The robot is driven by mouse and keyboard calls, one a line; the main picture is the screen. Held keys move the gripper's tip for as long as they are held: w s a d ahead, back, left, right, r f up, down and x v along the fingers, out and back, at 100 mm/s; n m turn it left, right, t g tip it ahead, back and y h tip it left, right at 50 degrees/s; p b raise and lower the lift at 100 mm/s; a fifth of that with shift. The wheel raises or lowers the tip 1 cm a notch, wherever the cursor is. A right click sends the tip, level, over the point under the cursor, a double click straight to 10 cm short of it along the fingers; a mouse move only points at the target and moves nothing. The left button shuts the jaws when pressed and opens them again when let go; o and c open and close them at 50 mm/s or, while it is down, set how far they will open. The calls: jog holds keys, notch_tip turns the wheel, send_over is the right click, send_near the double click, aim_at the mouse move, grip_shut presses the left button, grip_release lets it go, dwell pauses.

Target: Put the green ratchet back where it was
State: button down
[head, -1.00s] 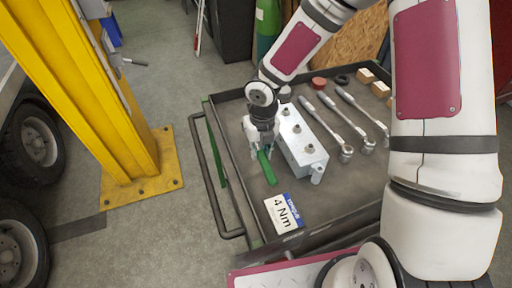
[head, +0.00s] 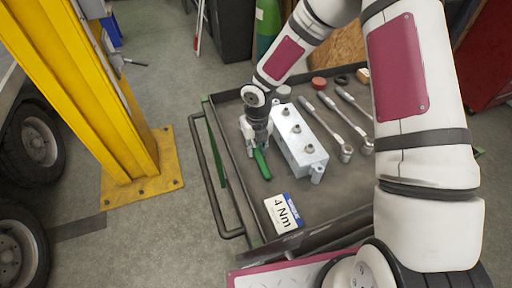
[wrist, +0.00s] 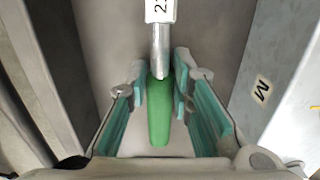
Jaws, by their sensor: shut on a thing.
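The green ratchet shows its green handle (head: 262,164) in the head view, on the left side of the tray, beside the metal block. In the wrist view the green handle (wrist: 159,112) lies between the two finger pads, with its metal shaft and a white label pointing up the picture. My gripper (head: 256,148) points down at the tray and is shut on the ratchet; in the wrist view the gripper (wrist: 159,95) has teal pads on both sides of the handle. I cannot tell whether the ratchet touches the tray floor.
The metal block (head: 299,143) with bolts stands close to the right of my gripper. A "4 Nm" card (head: 284,213) lies at the front. The tray floor (head: 255,192) around the handle's near end is bare. A yellow post (head: 95,95) stands left of the cart.

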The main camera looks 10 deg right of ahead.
aim_at(257, 149)
jog(key=c, duration=1.4)
grip_release()
jog(key=shift+f, duration=0.1)
notch_tip(257, 149, up, 12)
jog(key=s+d+r+m+h, duration=0.1)
jog(key=s+d+r+m, duration=0.25)
jog(key=r+m, duration=0.25)
jog(key=s+d+r+m+t+h, duration=0.1)
jog(key=s+d+r+m, duration=0.25)
jog(key=r+m, duration=0.2)
jog(key=s+d+r+m+h, duration=0.1)
jog(key=s+d+r+m, duration=0.1)
jog(key=s+r+m, duration=0.3)
jog(key=shift+s+d+r+m+t+y+p, duration=0.1)
jog(key=shift+s+d+r+m+t+y, duration=0.3)
jog(key=shift+s+r+m, duration=1.8)
jog(key=shift+s+d+r+m+t+y+p, duration=0.15)
jog(key=shift+s+r+m+t+y, duration=0.45)
jog(key=shift+s+m, duration=3.35)
jog(key=shift+s+d+r+m+t+y+p, duration=0.15)
jog(key=shift+s+r+m+t+y, duration=0.75)
jog(key=shift+m, duration=3.9)
